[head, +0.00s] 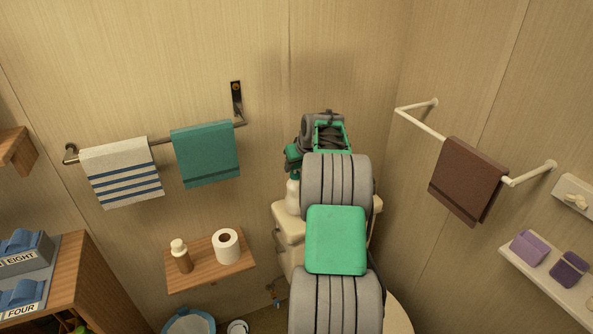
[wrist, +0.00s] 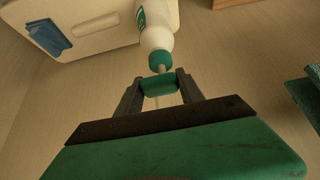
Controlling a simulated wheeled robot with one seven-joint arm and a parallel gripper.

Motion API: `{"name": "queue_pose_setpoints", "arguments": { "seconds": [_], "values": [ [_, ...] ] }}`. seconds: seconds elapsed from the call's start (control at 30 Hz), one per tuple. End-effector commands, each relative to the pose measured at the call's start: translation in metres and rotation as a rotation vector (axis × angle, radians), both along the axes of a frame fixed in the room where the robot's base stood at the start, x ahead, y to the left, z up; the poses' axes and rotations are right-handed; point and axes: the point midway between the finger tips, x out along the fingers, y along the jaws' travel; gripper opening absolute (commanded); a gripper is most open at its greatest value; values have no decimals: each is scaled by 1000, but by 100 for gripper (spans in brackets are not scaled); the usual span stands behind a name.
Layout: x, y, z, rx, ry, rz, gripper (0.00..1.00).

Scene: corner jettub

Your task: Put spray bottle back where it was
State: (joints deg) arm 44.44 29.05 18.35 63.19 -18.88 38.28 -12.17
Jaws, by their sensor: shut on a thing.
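The spray bottle (wrist: 155,30) is white with a green collar and a green head. In the wrist view my gripper (wrist: 158,84) is shut on the green head, one dark finger on each side. The bottle's body extends away from the fingers, beside a pale cream surface at the upper left. In the head view the white bottle (head: 293,195) shows just left of my arm, at the left end of the toilet tank (head: 288,222). I cannot tell whether its base touches the tank lid. My arm hides most of the tank, and my gripper is not clear there.
A wooden shelf (head: 210,276) left of the tank holds a brown bottle (head: 182,257) and a toilet roll (head: 226,246). A striped towel (head: 122,172) and a teal towel (head: 206,155) hang at the left. A brown towel (head: 467,181) hangs on the right rail.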

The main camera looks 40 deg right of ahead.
Motion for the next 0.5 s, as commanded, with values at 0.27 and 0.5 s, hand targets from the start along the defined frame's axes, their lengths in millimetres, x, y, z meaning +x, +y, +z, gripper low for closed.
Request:
{"name": "queue_pose_setpoints", "arguments": {
  "seconds": [0.27,0.5],
  "values": [
    [2,-1,-29,-3,-4,1,0],
    [1,-1,-33,-2,-3,0,0]
  ]
}}
